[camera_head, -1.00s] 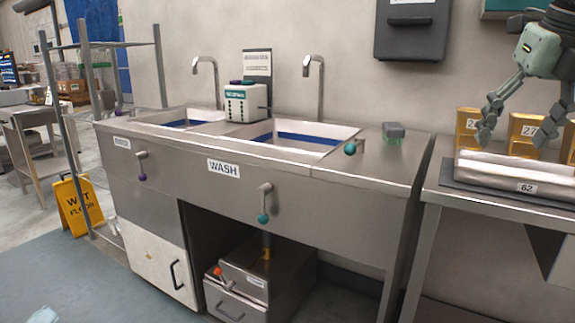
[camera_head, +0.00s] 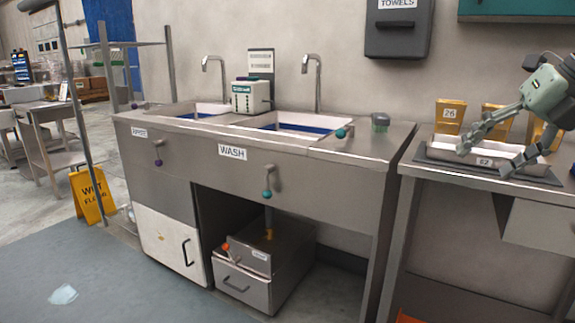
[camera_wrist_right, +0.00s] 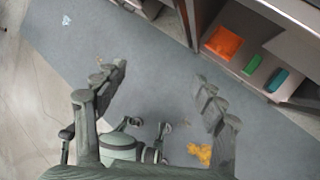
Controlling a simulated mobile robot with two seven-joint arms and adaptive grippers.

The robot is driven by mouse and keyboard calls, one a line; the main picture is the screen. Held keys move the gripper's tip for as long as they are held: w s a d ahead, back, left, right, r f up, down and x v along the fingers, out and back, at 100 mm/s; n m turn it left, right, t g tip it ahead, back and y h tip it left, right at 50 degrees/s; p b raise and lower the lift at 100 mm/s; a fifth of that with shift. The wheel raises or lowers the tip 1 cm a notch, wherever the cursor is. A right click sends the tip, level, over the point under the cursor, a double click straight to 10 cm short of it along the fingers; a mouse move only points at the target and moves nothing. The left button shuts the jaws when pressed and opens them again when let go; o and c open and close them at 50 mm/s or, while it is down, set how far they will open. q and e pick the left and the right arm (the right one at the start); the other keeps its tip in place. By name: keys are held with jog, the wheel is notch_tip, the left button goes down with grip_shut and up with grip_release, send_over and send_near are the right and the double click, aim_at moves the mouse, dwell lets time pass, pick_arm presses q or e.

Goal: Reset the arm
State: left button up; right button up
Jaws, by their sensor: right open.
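My right gripper (camera_head: 486,160) is at the right of the head view, its pale green body above and its grey fingers spread apart and pointing left. It is empty. It overlaps the metal tray (camera_head: 437,149) marked 62 in the picture; I cannot tell its height above it. In the right wrist view the fingers of the right gripper (camera_wrist_right: 161,74) stand wide apart with only floor between them. A greenish part with small claws low in that view seems to be mine, but I cannot tell which part. My left gripper does not show in the head view.
Gold numbered containers (camera_head: 449,113) stand behind the tray on the right-hand bench (camera_head: 418,170). The steel wash sink (camera_head: 330,158) fills the middle. A yellow wet-floor sign (camera_head: 92,196) stands at left. The wrist view shows an orange bin (camera_wrist_right: 224,42). The floor at front left is mostly clear.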

jog(key=w+d+f+m+t+h, duration=0.1)
jog(key=d+f+m+t+h, duration=0.1)
jog(key=d+f+m+t, duration=0.65)
jog(key=w+d+f+m+t+h, duration=0.2)
jog(key=d+f+m+t, duration=0.15)
jog(key=f+m, duration=1)
jog(key=s+f+m+g+h, duration=0.2)
jog(key=s+f+m+g, duration=0.15)
jog(key=f, duration=0.55)
jog(key=s+f+m+g+h, duration=0.2)
jog(key=s+f, duration=0.3)
jog(key=f, duration=0.4)
jog(key=s+a+f+m+g+y, duration=0.2)
jog(key=s+a+f+g, duration=0.6)
jog(key=s+a+f, duration=0.9)
jog(key=shift+s+a+m+g+y, duration=0.35)
jog(key=shift+s+a+m, duration=0.2)
jog(key=shift+m, duration=0.7)
